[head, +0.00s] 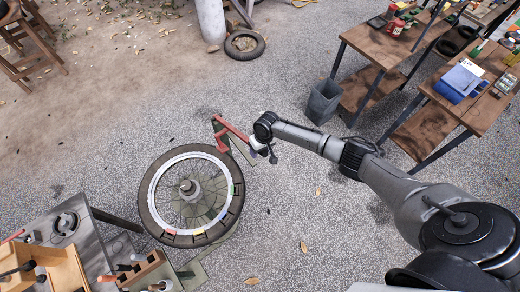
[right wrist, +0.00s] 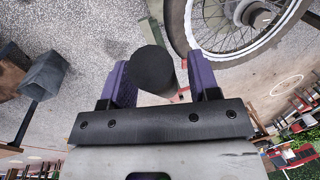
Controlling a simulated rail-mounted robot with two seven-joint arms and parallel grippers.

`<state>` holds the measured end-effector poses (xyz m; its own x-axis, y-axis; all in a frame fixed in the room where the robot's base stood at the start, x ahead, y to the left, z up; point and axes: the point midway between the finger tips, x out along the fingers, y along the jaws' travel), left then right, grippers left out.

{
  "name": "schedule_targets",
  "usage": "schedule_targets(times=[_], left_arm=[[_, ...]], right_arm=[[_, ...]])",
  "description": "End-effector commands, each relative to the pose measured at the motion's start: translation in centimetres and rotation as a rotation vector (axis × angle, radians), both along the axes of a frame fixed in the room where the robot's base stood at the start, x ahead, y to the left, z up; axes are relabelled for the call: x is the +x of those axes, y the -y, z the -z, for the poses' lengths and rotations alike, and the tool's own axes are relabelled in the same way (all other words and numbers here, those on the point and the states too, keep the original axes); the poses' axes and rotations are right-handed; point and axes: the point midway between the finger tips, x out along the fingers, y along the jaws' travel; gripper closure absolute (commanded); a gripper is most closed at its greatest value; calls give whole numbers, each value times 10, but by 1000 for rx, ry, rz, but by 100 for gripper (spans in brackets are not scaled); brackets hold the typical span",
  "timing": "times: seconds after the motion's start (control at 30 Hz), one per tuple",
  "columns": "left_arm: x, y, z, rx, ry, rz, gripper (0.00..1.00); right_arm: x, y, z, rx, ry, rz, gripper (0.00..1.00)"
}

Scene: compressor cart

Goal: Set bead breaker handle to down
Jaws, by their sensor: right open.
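The red bead breaker handle (head: 233,131) is a bar beside the upper right of the spoked wheel (head: 147,206). Its right end reaches my right gripper (head: 266,151), which hides that end in the head view. In the right wrist view my right gripper (right wrist: 163,85) is open, with its purple fingers apart. A round black end of a bar (right wrist: 150,68) shows between the fingers, nearer the left one. I cannot tell whether either finger touches it. Part of the wheel (right wrist: 243,25) shows behind at the top right. My left gripper is not in view.
A metal bench with tools (head: 65,225) stands at the lower left. Wooden work tables (head: 385,50) stand at the upper right, with a grey bin (head: 324,101) beside them. A loose tire (head: 245,44) lies at the back.

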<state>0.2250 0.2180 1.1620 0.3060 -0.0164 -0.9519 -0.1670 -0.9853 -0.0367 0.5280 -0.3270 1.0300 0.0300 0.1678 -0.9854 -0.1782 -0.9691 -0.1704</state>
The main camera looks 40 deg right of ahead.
Motion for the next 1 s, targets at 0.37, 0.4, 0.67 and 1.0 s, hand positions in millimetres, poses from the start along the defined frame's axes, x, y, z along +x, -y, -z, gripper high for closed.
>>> schedule_targets(times=[0.37,0.4,0.67,1.0], left_arm=[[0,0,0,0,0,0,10],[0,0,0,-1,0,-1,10],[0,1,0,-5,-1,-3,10],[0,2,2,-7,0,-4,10]], right_arm=[[0,0,0,0,0,0,59],[0,0,0,0,0,0,62],[0,0,0,0,0,0,87],[0,-1,3,0,2,-2,100]])
